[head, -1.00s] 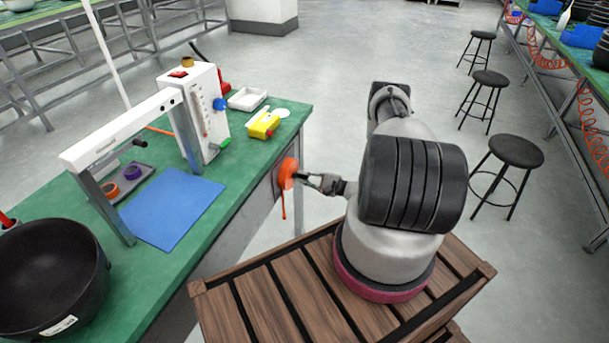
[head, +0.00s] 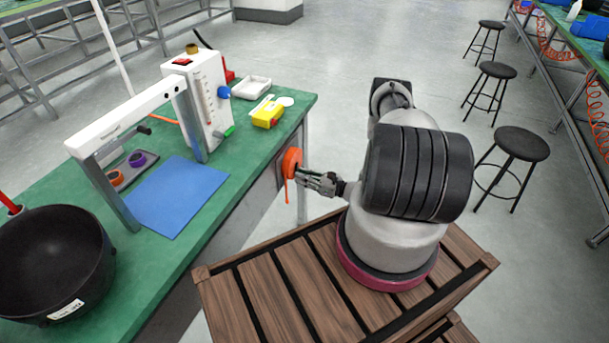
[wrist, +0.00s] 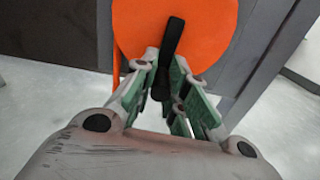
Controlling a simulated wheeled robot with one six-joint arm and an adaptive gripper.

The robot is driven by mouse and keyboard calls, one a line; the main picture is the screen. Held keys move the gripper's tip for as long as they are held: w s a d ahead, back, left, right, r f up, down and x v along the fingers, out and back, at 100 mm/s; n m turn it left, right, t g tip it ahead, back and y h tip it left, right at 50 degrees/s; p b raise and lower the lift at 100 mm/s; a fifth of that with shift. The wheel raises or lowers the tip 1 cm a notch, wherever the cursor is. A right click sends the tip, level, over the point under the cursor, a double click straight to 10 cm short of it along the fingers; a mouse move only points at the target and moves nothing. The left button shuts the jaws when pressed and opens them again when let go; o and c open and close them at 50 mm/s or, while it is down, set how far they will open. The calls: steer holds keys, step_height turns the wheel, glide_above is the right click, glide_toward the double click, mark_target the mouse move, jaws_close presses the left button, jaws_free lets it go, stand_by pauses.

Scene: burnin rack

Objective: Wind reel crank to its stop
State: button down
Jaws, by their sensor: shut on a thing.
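The orange reel (head: 291,160) is mounted on the side of the green-topped bench, near its right end. In the wrist view the reel (wrist: 205,30) is a round orange disc with a black crank (wrist: 171,42) across its face. The crank points from upper right of the disc's middle down toward my fingers. My gripper (head: 312,178) reaches the reel from the right. In the wrist view my gripper (wrist: 163,92) has its green-padded fingers closed around the lower end of the crank. The exact contact is partly hidden between the fingers.
The green bench (head: 235,150) holds a blue mat (head: 176,199), a white frame, a white gauge box (head: 204,95), a yellow box (head: 267,113) and a black pot (head: 50,262). A slatted wooden platform (head: 262,300) lies under my arm. Stools (head: 520,145) stand on open floor at right.

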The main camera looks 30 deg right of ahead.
mark_target(290, 175)
steer(key=m, duration=0.2)
steer(key=s+a+m, duration=0.1)
steer(key=shift+a+r+m, duration=0.15)
steer(key=shift+m, duration=0.25)
steer(key=m, duration=0.1)
steer(key=s+a+m, duration=0.1)
steer(key=m, duration=0.1)
steer(key=shift+r+m, duration=0.3)
steer(key=shift+r, duration=0.1)
steer(key=m, duration=0.1)
steer(key=r+m, duration=0.1)
steer(key=m, duration=0.1)
steer(key=a+m, duration=0.1)
steer(key=shift+s+r, duration=0.25)
steer(key=shift+s, duration=0.05)
steer(key=shift+s+a+r+m, duration=0.1)
steer(key=shift+r+m, duration=0.2)
steer(key=shift+m, duration=0.55)
steer(key=shift+s+a+r+m, duration=0.1)
steer(key=shift+r+m, duration=0.2)
steer(key=shift+m, duration=0.55)
steer(key=shift+w, duration=0.1)
steer(key=c, duration=1.4)
jaws_free()
steer(key=shift+d, duration=0.1)
